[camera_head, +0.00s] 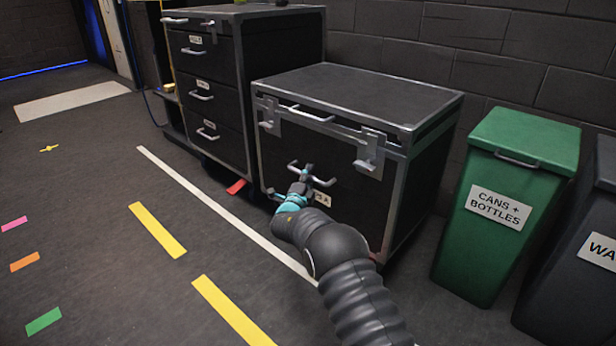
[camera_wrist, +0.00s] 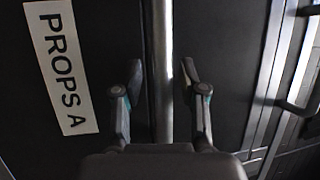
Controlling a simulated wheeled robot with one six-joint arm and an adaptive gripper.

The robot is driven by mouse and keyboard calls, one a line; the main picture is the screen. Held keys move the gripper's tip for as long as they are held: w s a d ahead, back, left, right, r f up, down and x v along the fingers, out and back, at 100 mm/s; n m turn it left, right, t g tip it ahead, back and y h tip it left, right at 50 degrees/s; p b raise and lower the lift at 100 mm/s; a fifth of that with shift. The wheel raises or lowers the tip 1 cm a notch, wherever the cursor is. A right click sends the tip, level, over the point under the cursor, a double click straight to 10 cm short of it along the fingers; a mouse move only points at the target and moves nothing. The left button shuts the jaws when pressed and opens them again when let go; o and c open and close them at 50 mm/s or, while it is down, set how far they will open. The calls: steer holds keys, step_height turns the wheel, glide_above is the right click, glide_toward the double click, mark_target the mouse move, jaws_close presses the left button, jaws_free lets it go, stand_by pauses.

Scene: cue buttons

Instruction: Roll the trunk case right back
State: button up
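The trunk case (camera_head: 355,92) is black with silver edges and stands by the wall, lid shut. A silver bar handle (camera_head: 322,181) crosses its front. My gripper (camera_head: 302,172) is at this handle. In the wrist view the bar (camera_wrist: 162,50) runs between the two fingers of my gripper (camera_wrist: 162,75), with a gap on each side. The fingers are open. A white label (camera_wrist: 62,65) reading "PROPS A" is on the case front beside the bar. My arm hides part of the front and the floor before it.
A drawer cabinet (camera_head: 240,70) stands close on the case's left. A green bin (camera_head: 525,140) and a dark bin (camera_head: 585,255) stand on its right. A block wall (camera_head: 480,55) is behind. A white line (camera_head: 200,195) and coloured tape (camera_head: 158,230) mark clear floor in front.

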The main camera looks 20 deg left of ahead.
steer(key=shift+s+a, duration=0.2)
steer(key=shift+a, duration=0.15)
steer(key=shift+s+a, duration=0.1)
steer(key=shift+s, duration=0.25)
steer(key=s+f, duration=0.2)
steer(key=s, duration=0.9)
steer(key=shift+d, duration=0.2)
steer(key=shift+f, duration=0.1)
